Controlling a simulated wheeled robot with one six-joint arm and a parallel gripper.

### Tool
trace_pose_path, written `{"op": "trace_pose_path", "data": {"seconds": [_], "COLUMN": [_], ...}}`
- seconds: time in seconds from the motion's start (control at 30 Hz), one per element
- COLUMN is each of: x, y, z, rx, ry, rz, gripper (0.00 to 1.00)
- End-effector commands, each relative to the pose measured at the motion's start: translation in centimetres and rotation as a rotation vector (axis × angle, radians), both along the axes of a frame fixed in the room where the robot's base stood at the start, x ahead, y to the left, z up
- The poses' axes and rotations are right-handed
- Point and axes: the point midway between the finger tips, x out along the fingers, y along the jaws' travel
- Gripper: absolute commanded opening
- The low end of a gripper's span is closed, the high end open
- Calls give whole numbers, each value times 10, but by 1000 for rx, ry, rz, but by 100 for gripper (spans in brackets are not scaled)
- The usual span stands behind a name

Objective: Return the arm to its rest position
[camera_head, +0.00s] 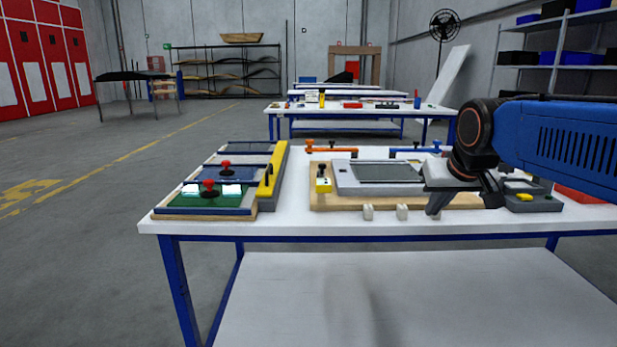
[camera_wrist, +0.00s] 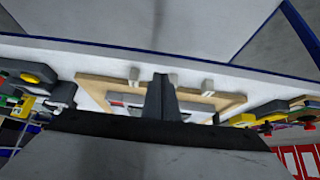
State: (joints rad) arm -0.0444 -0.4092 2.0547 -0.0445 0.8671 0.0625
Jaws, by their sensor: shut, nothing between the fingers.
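My gripper (camera_head: 436,206) is at the right of the head view, at the end of my blue arm, which reaches in from the right edge. It hangs over the front right part of the wooden board (camera_head: 330,200) on the white table. Its fingers are shut with nothing between them. In the wrist view the dark shut fingers (camera_wrist: 162,98) stand before the board's edge. I cannot tell the exact height of the fingertips above the table.
The white table (camera_head: 290,226) carries a grey frame (camera_head: 345,180) on the board, white pegs (camera_head: 402,212) at the front edge, and a panel rack with a yellow bar (camera_head: 272,172) at left. A dark grey box with a yellow part (camera_head: 535,203) lies right of my gripper.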

Motion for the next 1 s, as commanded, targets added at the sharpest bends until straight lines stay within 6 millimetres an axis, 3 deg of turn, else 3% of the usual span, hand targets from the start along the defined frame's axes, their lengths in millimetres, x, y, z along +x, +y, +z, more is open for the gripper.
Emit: {"op": "trace_pose_path", "data": {"seconds": [0.03, 0.3, 0.5, 0.7, 1.0], "x": [-23, -134, -199, -228, -231], "y": [-2, -9, -11, -11, -11], "z": [-13, -98, -155, -184, -187], "rx": [-1, 1, 4, 6, 6], "ry": [15, 119, 182, 213, 217], "rz": [-1, 1, 2, 5, 5], "gripper": [0, 0, 0, 0, 0]}}
